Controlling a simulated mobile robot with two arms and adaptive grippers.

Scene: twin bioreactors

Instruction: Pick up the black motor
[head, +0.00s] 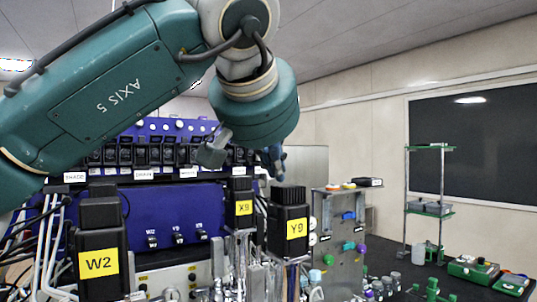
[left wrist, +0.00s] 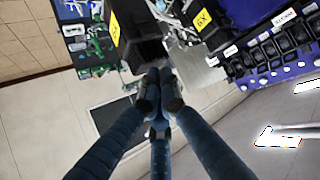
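Three black box-shaped motors with yellow labels stand in the head view: W2 (head: 101,238) at the left front, X9 (head: 240,203) in the middle and Y9 (head: 289,222) to its right. The pictures do not show which one the task means. My left gripper (head: 277,163) is just above the top of Y9, apart from it, and partly hidden by my teal wrist. In the left wrist view its dark blue fingers (left wrist: 159,76) come together at the tips, with nothing seen between them. A ribbed black motor (left wrist: 147,45) lies just beyond them. My right gripper is not seen.
A blue panel (head: 180,205) with a row of black modules stands behind the motors. Tubes and fittings crowd around them. A grey panel (head: 342,235) with coloured knobs is right of Y9. A shelf stand (head: 430,208) stands farther right.

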